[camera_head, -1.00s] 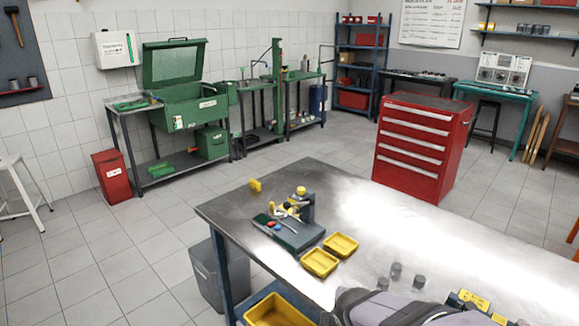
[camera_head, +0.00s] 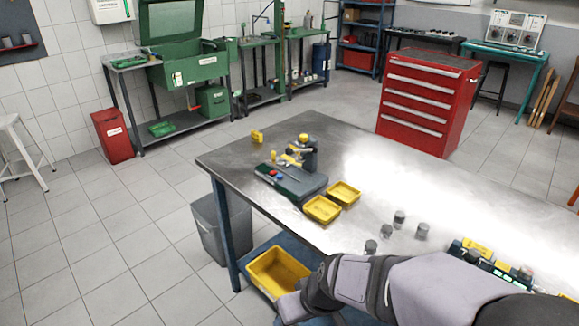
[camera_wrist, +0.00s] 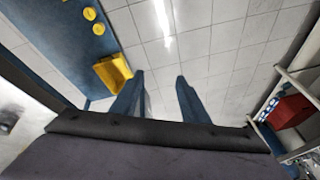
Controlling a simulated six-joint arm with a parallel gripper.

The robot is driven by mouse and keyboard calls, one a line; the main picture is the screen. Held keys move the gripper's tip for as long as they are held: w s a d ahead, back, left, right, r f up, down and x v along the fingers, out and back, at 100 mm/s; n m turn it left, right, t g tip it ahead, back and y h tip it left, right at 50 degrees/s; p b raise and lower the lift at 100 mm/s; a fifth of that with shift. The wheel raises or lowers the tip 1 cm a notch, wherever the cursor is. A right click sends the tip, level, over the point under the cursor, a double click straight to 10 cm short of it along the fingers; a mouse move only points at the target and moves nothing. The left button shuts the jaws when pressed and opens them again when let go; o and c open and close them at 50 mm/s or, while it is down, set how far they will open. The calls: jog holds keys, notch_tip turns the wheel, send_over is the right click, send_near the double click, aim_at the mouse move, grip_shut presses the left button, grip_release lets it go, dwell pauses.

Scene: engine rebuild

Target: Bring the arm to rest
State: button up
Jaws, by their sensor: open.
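My gripper (camera_wrist: 160,84) shows in the wrist view as two blue fingers spread apart, with only grey floor tiles seen between them. It is open and empty. In the head view my arm (camera_head: 415,285) reaches in from the lower right across the bench's front edge. I cannot make out the fingers in the head view.
The steel bench (camera_head: 350,170) carries a dark tool tray (camera_head: 292,183), two yellow trays (camera_head: 322,209), several grey cylindrical parts (camera_head: 399,219) and a yellow-and-black block (camera_head: 485,258). A grey waste bin (camera_head: 222,230) stands left of the bench. The floor (camera_head: 110,235) further left is clear.

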jog(key=s+d+f+m+g+h+b, duration=0.15)
jog(key=s+d+f+b, duration=0.25)
jog(key=d+f+b, duration=0.4)
jog(key=s+d+f+m+g+h+b, duration=0.1)
jog(key=s+d+f+m+h+b, duration=0.2)
jog(key=d+f+b, duration=0.5)
notch_tip(320, 180, up, 19)
jog(key=s+a+y+p, duration=0.1)
jog(key=a+p, duration=0.1)
jog(key=p, duration=2.1)
jog(key=shift+s, duration=0.1)
notch_tip(320, 180, down, 28)
jog(key=b, duration=2.8)
jog(key=shift+f, duration=0.2)
